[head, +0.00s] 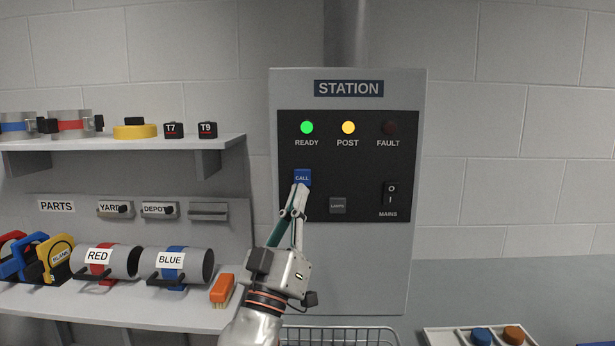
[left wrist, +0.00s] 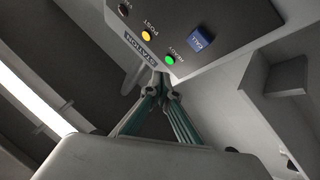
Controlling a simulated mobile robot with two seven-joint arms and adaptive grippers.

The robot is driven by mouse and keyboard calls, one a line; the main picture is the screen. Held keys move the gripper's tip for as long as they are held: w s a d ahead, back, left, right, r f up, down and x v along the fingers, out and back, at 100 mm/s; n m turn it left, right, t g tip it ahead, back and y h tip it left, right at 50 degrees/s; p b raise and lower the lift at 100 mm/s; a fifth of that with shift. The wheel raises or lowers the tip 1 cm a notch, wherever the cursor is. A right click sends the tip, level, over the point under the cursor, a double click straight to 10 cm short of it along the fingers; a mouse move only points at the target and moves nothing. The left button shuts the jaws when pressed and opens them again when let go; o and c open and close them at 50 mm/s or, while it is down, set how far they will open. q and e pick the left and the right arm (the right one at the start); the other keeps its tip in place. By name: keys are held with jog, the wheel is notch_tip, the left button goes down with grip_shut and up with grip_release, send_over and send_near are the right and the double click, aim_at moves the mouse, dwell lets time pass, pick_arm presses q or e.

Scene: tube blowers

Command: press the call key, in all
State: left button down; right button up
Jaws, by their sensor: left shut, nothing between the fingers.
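The blue CALL key (head: 302,177) sits at the left of the black panel on the STATION box (head: 417,180). It also shows in the left wrist view (left wrist: 201,38). My left gripper (head: 300,188) is shut and empty, its fingertips just at or below the key's lower edge in the head view. In the left wrist view the closed fingertips (left wrist: 162,78) show apart from the key in the picture. I cannot tell whether they touch it. The READY lamp (head: 307,128) is lit green and the POST lamp (head: 348,128) is lit yellow. The FAULT lamp (head: 391,128) is dark. My right gripper is not in view.
A grey LAMPS key (head: 337,205) and the MAINS switch (head: 391,194) are on the same panel. Shelves at the left hold RED (head: 122,262) and BLUE (head: 195,265) tube parts and an orange brush (head: 222,290). A wire basket (head: 340,335) is below the box.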

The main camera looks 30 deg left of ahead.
aim_at(302, 178)
pick_arm(q)
jog(key=w+a, duration=0.4)
jog(key=w, duration=0.3)
jog(key=shift+a+b, duration=0.25)
jog(key=shift+b, duration=0.15)
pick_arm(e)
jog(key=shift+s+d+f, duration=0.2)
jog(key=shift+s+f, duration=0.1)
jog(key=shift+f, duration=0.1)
pick_arm(q)
jog(key=shift+w, duration=0.1)
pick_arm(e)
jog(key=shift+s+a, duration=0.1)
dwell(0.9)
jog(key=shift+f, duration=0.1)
pick_arm(q)
jog(key=shift+w+a+b, duration=0.25)
jog(key=shift+w+b, duration=0.15)
jog(key=shift+b, duration=0.05)
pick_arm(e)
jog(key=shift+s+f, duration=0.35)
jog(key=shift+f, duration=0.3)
